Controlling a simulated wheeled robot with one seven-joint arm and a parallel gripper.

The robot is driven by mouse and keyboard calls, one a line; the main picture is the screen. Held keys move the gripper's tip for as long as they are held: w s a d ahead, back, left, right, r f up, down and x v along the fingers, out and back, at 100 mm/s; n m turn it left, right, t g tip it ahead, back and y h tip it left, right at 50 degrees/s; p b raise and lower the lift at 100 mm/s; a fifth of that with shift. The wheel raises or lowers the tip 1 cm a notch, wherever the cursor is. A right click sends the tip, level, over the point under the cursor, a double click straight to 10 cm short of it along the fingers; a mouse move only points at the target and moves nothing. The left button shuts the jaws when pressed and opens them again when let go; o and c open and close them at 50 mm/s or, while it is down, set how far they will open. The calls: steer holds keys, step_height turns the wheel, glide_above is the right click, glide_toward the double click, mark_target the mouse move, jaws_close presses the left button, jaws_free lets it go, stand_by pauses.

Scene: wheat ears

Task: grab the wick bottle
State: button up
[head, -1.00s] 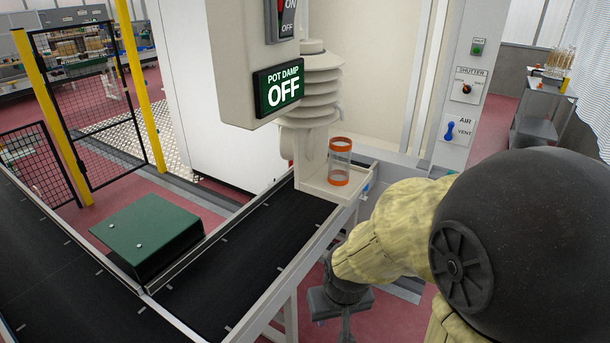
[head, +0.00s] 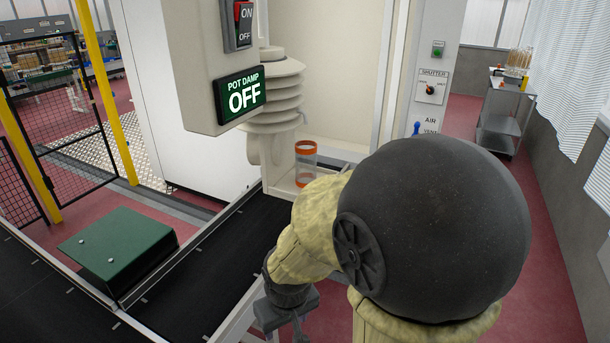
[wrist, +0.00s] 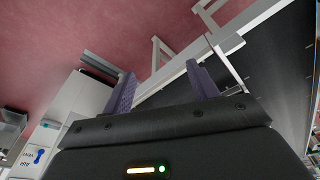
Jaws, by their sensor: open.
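A clear cylinder with orange bands at top and bottom (head: 305,163), the only bottle-like thing in view, stands upright on a small cream shelf (head: 283,187) below a stack of pale louvred discs. My arm hides the right part of that shelf. My gripper (wrist: 162,85) is open and empty in the wrist view, its two purple fingers apart above the floor and the conveyor edge. In the head view the gripper is low at the bottom edge, partly cut off, nearer to me and lower than the cylinder. The wrist view does not show the cylinder.
A black conveyor (head: 190,275) with a pale side rail runs up to the shelf. A green box (head: 118,247) sits on the left. A "POT DAMP OFF" sign (head: 240,95) hangs left of the discs. A grey cart (head: 503,120) stands at the right; red floor before it is open.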

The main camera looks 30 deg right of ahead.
steer(key=w+d+r+n+h+p, duration=0.2)
steer(key=w+d+r+n+h, duration=0.6)
steer(key=n, duration=0.6)
steer(key=w+a+r+n+t+h, duration=0.2)
steer(key=w+r+n+t+h, duration=0.1)
steer(key=r, duration=0.3)
steer(key=w+a+r+n+t+h+p, duration=0.1)
steer(key=w+a+r+n+t+h, duration=0.2)
steer(key=w+r+n, duration=0.3)
steer(key=shift+w+a+r+t+h, duration=0.3)
steer(key=shift+r+t+h, duration=0.1)
steer(key=shift+h, duration=0.2)
steer(key=shift+d+p, duration=0.1)
steer(key=shift+p, duration=0.2)
